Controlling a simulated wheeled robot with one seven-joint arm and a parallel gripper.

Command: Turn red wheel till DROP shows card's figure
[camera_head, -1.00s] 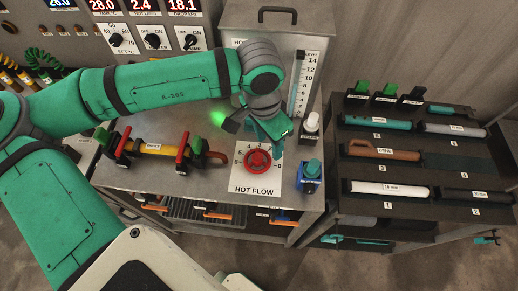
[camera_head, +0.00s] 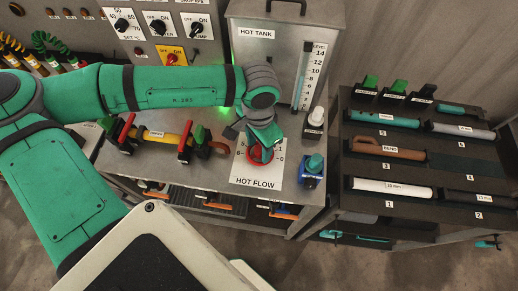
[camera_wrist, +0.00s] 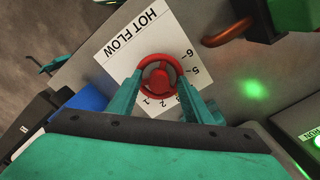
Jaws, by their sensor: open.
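The red wheel (camera_wrist: 157,73) sits on the white HOT FLOW plate (camera_wrist: 128,50), which has a ring of printed numbers. In the wrist view my open gripper (camera_wrist: 160,84) has one teal finger on each side of the wheel; I cannot tell whether they touch it. In the head view my gripper (camera_head: 262,138) is over the wheel (camera_head: 260,154) and covers its upper part and some numbers on the plate (camera_head: 255,181). The DROP readout is cut off above the head view, with only its label showing at the top edge. I see no card with a figure.
The hot tank (camera_head: 275,70) with its level gauge stands behind the wheel. A yellow-bodied part with red handles (camera_head: 155,135) lies to the left.

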